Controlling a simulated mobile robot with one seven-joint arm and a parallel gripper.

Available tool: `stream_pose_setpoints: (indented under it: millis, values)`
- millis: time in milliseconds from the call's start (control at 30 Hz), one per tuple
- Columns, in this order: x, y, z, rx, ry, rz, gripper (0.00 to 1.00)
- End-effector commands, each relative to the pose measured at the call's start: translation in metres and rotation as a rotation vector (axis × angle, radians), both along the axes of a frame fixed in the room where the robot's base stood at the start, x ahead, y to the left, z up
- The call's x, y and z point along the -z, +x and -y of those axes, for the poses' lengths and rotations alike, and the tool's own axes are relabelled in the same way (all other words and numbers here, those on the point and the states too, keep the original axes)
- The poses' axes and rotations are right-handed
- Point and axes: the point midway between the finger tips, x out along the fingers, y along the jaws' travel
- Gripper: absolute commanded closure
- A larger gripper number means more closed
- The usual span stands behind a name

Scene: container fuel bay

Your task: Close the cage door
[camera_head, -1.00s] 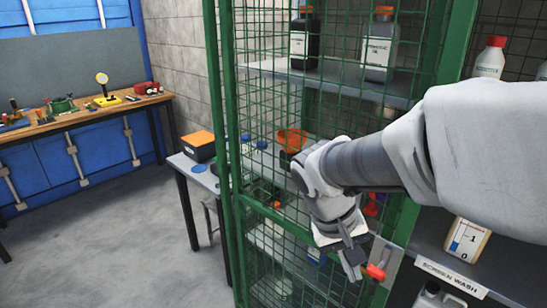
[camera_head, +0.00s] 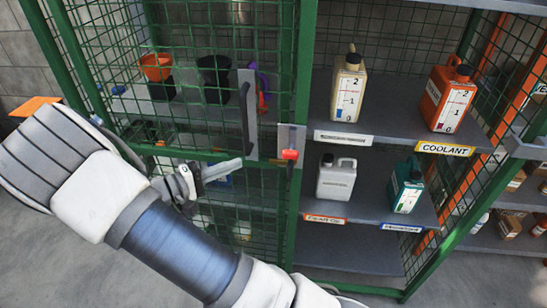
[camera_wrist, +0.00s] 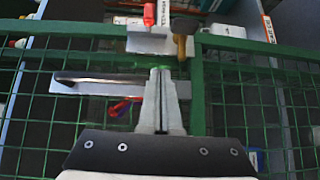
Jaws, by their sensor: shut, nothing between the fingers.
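The cage door (camera_head: 210,153) is green-framed wire mesh. It stands at or close to the green post on its right; I cannot tell whether it is fully shut. A black bar handle (camera_head: 244,112) on a grey plate is near its right edge, and also shows in the wrist view (camera_wrist: 85,78). A latch with a red knob (camera_head: 290,155) sits on a grey plate right of the handle; its red knob shows at the top of the wrist view (camera_wrist: 150,14). My gripper (camera_head: 240,164) is shut and empty, just below the handle and left of the latch. Contact with the door is unclear.
Behind the mesh are an orange cup (camera_head: 156,67) and a dark cup (camera_head: 214,72). Open shelves on the right hold a cream jug (camera_head: 347,88), an orange canister (camera_head: 447,97), a white jug (camera_head: 336,180) and a green one (camera_head: 406,188). Grey floor is clear at lower left.

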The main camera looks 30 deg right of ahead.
Motion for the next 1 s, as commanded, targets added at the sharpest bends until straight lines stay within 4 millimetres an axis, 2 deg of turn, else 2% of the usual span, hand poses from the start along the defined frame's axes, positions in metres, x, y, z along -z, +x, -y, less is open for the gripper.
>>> stream_pose_setpoints:
  millis: [133, 267, 367, 733, 1000]
  values:
    - [0.006, 0.008, -0.006, -0.037, -0.054, 0.015, 1.00]
    - [0.005, 0.010, 0.002, -0.039, -0.060, 0.017, 1.00]
    - [0.005, 0.011, 0.017, -0.037, -0.059, 0.016, 1.00]
    - [0.005, 0.020, 0.094, -0.035, -0.058, 0.015, 1.00]
    - [0.005, -0.001, 0.121, -0.037, -0.057, 0.014, 1.00]
